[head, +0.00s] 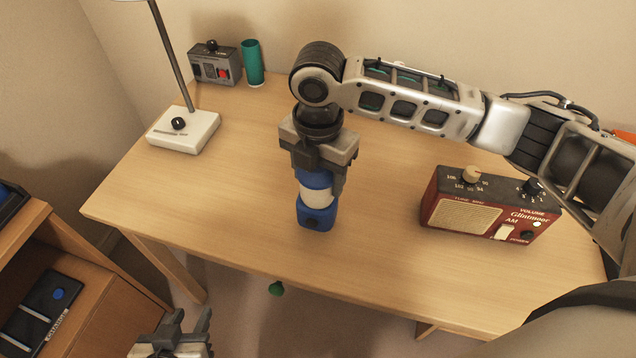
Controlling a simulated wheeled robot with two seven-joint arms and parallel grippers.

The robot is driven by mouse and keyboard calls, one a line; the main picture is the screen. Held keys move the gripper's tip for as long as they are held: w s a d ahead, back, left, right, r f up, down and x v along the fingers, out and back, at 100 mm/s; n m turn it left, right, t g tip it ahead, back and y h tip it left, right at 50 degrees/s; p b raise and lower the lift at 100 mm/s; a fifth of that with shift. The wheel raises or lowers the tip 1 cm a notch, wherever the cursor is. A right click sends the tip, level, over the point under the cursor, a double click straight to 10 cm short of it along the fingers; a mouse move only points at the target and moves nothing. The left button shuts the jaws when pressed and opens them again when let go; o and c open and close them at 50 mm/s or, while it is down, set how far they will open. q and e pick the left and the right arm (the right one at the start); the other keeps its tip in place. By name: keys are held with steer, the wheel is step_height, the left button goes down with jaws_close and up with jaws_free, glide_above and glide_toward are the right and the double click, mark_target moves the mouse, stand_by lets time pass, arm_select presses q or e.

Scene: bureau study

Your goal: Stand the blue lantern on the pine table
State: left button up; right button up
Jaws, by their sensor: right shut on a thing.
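My left gripper (183,325) is low at the bottom edge, in front of the table and away from the lantern. Its two fingers stand apart with nothing seen between them.
A red radio (485,212) stands on the table's right side. A lamp with a white base (183,130), a grey control box (215,65) and a green cylinder (253,63) stand at the back left. A wooden shelf unit (105,310) is at the left. The table's left middle is clear.

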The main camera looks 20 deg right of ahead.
steer(key=shift+w+f, duration=0.1)
steer(key=shift+f, duration=1.6)
steer(key=o, duration=1.6)
steer(key=shift+c, duration=0.2)
step_height(320, 180, up, 12)
steer(key=shift+r, duration=0.15)
